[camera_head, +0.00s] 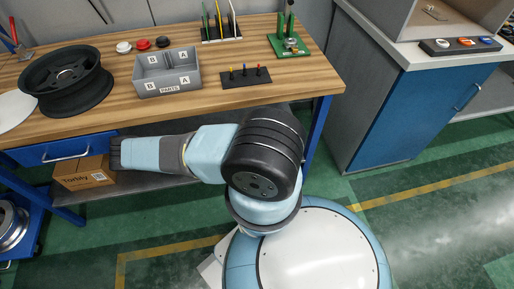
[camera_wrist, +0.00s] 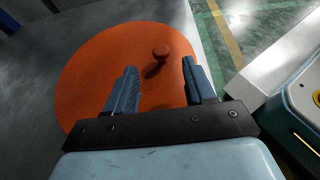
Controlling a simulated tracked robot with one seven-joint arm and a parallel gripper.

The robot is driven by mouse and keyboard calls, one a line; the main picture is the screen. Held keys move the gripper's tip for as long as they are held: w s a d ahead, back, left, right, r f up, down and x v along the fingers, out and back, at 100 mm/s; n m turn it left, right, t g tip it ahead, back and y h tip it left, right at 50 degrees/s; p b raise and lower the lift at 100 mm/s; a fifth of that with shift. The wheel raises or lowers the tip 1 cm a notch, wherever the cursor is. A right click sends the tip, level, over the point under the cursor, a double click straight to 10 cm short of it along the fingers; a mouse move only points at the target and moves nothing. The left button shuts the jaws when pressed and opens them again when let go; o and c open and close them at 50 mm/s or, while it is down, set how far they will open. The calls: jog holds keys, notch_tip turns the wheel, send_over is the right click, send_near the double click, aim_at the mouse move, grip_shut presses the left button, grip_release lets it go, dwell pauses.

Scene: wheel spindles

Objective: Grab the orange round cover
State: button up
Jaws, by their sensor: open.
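The orange round cover (camera_wrist: 95,75) lies flat on a dark grey surface in the wrist view, with a small round orange knob (camera_wrist: 161,50) standing near its upper right. My gripper (camera_wrist: 158,68) is open over the cover. Its two blue-grey fingers point toward the knob, one on either side of it in the picture. The knob appears a little beyond the fingertips and is not held. The near part of the cover is hidden behind my gripper. I cannot make out the cover in the head view.
The workbench (camera_head: 215,100) holds a black wheel rim (camera_head: 65,80), a grey parts bin (camera_head: 167,76) and peg stands. My arm reaches below its front edge, near a lower shelf and a cardboard box (camera_head: 84,174). A blue cabinet (camera_head: 405,110) stands right, with open floor before it.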

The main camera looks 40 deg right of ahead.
jog(key=shift+x, duration=2.7)
grip_shut()
